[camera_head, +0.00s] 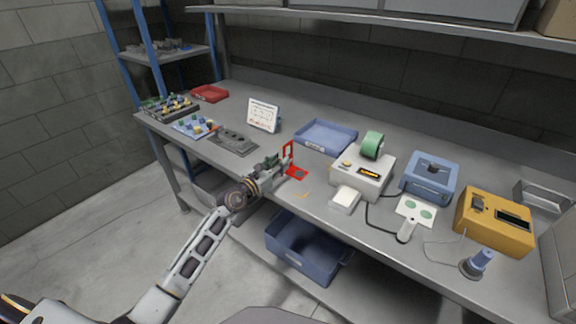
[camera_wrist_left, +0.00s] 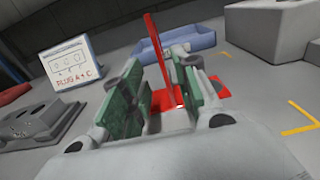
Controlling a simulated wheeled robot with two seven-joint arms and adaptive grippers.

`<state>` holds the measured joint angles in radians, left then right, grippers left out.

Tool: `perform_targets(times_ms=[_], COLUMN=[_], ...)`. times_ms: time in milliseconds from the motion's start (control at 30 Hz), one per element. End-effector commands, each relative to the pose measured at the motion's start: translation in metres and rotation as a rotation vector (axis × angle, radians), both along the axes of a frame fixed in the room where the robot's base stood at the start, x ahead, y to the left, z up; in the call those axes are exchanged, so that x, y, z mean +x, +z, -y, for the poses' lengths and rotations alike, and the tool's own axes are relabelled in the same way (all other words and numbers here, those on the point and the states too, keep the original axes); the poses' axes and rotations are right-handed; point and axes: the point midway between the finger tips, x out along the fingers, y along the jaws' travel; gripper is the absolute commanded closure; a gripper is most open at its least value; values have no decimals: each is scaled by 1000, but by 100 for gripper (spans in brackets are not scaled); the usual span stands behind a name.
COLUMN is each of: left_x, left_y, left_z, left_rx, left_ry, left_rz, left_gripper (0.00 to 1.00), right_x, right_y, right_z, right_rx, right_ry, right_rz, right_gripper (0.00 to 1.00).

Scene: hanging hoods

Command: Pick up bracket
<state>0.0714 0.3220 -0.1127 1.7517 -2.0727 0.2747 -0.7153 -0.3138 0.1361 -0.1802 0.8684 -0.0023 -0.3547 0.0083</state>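The red bracket (camera_head: 297,174) stands on the grey workbench near its front edge, with a flat foot and an upright part. My left gripper (camera_head: 275,162) reaches in from the left at the bracket's near left side. In the left wrist view, the bracket's upright (camera_wrist_left: 155,50) rises between the two green-padded fingers of the left gripper (camera_wrist_left: 160,92). The fingers are apart, with a gap to the red part. Part of the bracket is hidden behind the fingers. My right gripper is not in view.
A blue tray (camera_head: 325,149) and a white sign stand (camera_head: 263,116) are behind the bracket. A grey fixture plate (camera_head: 233,140) lies to the left. A white device (camera_head: 362,182) stands to the right. A blue bin (camera_head: 305,252) is below the bench edge.

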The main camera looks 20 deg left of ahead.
Motion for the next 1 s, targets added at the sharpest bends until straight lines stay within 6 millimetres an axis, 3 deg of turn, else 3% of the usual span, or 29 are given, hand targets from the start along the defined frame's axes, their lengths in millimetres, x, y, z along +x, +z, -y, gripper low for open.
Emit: perform_targets(times_ms=[467, 1000], left_x=[8, 44], left_y=[-2, -6], left_z=[4, 21], left_rx=[-1, -1], left_ry=[0, 1], left_rz=[0, 0], left_gripper=[70, 70], right_x=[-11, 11], right_y=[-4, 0], right_z=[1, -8], right_rx=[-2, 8], right_ry=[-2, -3], right_rz=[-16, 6], right_gripper=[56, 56])
